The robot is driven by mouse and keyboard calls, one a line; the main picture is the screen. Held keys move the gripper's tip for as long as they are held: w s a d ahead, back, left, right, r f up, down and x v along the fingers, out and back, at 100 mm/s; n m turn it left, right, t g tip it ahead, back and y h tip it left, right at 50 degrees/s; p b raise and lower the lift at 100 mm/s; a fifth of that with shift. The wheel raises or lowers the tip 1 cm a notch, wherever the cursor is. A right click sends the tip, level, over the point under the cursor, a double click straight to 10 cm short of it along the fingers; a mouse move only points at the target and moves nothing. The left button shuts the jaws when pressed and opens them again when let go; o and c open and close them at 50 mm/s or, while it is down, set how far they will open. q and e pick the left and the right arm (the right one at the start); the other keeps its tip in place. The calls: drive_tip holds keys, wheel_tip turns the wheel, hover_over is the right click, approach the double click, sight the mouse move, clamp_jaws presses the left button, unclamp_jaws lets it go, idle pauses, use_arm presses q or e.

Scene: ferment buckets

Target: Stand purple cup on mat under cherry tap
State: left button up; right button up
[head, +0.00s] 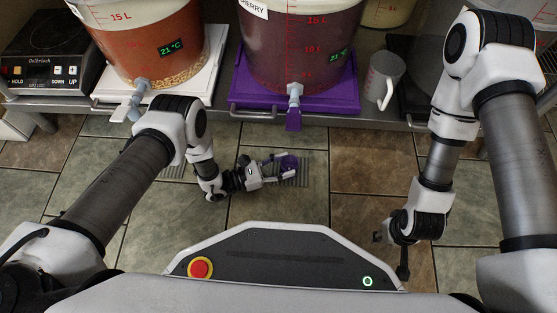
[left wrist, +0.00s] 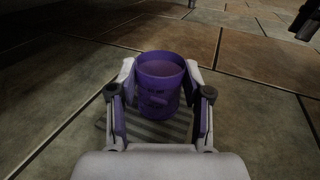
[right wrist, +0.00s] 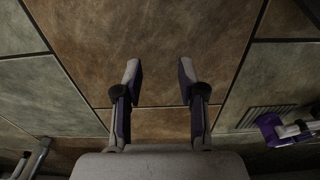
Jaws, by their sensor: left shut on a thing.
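The purple cup (head: 289,163) is low over the floor, upright between the fingers of my left gripper (head: 277,170). In the left wrist view the cup (left wrist: 160,82) shows its open top, with a finger on each side. My left gripper is shut on it. A grey ribbed mat (head: 304,172) lies on the floor under the cup; I cannot tell whether the cup touches it. The cherry tap (head: 294,91) is on the dark red bucket (head: 300,50), farther back and above. My right gripper (right wrist: 158,75) is open and empty above bare tiles.
Another ribbed mat (head: 174,172) lies left, partly hidden by my arm. The tiles are otherwise clear.

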use_arm(q)
drive_tip(key=shift+r, duration=0.15)
use_arm(e)
drive_tip(key=shift+d+r, duration=0.1)
use_arm(q)
drive_tip(key=shift+f, duration=0.2)
drive_tip(key=o, duration=0.9)
drive_tip(key=shift+c, duration=0.2)
drive_tip(key=shift+r, duration=0.2)
drive_tip(key=p+v, duration=0.1)
drive_tip(key=v, duration=0.1)
drive_tip(key=p+v, duration=0.2)
drive_tip(key=shift+a+r, duration=0.1)
drive_tip(key=shift+r, duration=0.3)
drive_tip(key=p+v, duration=0.1)
drive_tip(key=v, duration=0.2)
drive_tip(key=p+v, duration=0.2)
drive_tip(key=v, duration=0.2)
drive_tip(key=shift+s+a+f, duration=0.1)
drive_tip(key=shift+s+f, duration=0.05)
drive_tip(key=shift+f, duration=0.1)
drive_tip(key=shift+s+a+f, duration=0.1)
drive_tip(key=shift+a, duration=0.15)
use_arm(e)
wheel_tip(320, 180, up, 6)
drive_tip(key=s, duration=0.2)
drive_tip(key=shift+g, duration=0.3)
drive_tip(key=shift+s, duration=0.1)
